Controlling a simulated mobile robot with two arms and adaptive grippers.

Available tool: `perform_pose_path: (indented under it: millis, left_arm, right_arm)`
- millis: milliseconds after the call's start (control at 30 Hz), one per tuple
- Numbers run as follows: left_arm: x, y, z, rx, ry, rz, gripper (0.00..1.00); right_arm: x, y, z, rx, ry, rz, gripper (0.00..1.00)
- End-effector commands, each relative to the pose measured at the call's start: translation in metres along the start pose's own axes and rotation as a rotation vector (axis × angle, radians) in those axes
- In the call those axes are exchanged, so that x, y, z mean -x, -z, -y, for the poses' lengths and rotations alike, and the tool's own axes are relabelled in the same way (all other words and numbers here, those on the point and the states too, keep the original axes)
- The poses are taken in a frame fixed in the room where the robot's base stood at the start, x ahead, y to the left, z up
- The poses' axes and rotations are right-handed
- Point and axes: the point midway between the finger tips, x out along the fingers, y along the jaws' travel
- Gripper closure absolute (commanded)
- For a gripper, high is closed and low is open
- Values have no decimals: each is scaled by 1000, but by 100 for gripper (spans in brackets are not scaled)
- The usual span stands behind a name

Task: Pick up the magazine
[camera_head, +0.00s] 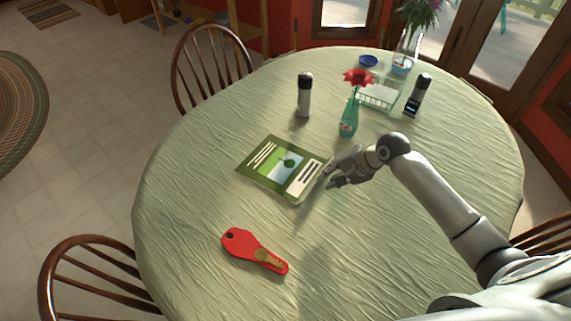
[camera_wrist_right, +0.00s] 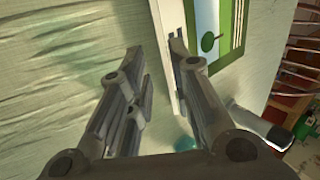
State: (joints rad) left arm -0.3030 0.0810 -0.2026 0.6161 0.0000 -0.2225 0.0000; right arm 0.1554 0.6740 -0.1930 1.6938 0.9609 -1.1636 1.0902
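The magazine (camera_head: 262,172) lies flat on the table, with a dark green cover, a light green and blue picture and white text blocks. My right gripper (camera_head: 331,172) is at its right edge, fingers pointing left and low over the table. In the right wrist view the two fingers (camera_wrist_right: 157,55) are apart. The magazine's pale edge (camera_wrist_right: 171,18) shows in the gap and beside the right finger, with its cover (camera_wrist_right: 236,32) beyond. I cannot tell whether a finger touches it. My left gripper is not in view.
The round table (camera_head: 190,190) has a green cloth. A red insole-shaped item (camera_head: 240,243) lies in front. A grey-black bottle (camera_head: 304,97), a green vase with a red flower (camera_head: 349,118), a wire rack (camera_head: 380,95) and a dark-topped device (camera_head: 417,97) stand behind. The left side is clear.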

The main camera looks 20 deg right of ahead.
Motion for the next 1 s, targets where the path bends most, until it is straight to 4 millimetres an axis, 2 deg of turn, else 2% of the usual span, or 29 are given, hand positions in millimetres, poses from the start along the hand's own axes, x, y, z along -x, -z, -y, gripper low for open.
perform_pose_path:
  millis: [100, 367, 700, 1000]
  left_arm:
    - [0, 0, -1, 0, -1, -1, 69]
    - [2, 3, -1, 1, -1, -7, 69]
    - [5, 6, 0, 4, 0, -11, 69]
    - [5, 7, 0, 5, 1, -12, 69]
  right_arm:
    - [-17, 1, 1, -2, 2, 0, 80]
    - [-33, 2, 2, -1, 2, 0, 80]
    - [-72, 7, 2, 0, 1, -1, 80]
    - [-77, 8, 1, 1, 1, -3, 80]
